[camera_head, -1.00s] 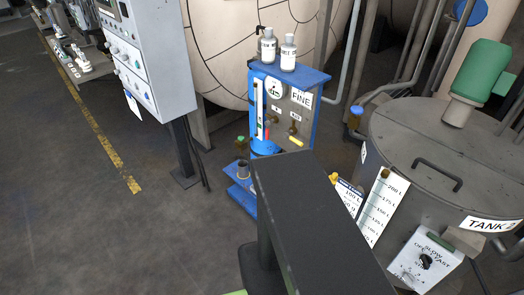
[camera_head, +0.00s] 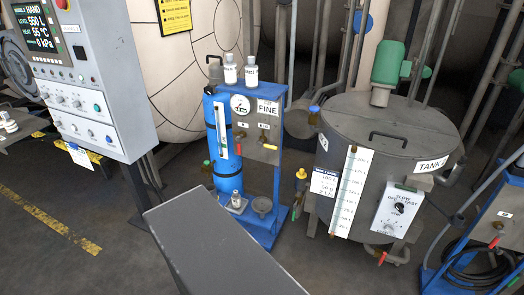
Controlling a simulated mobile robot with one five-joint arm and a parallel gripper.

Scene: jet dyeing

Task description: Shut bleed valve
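No valve in view carries a readable bleed label, so I cannot tell which one is the bleed valve. On the blue stand (camera_head: 278,165) marked FINE, a small valve with a red handle (camera_head: 238,149) and one with a yellow handle (camera_head: 270,147) sit below a round gauge (camera_head: 240,104). A blue cylinder (camera_head: 217,130) with a pale sight strip stands at the stand's left. A red-handled valve (camera_head: 381,258) shows low on TANK 2 (camera_head: 330,118). My gripper is not in view; a grey part of my own body covers the bottom centre.
A grey control cabinet (camera_head: 100,95) stands at left. A yellow-topped fitting (camera_head: 301,173) is between the stand and the tank. A control box (camera_head: 391,212) hangs on the tank. Another blue stand (camera_head: 440,280) with a coiled hose is at right. Open floor lies at lower left.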

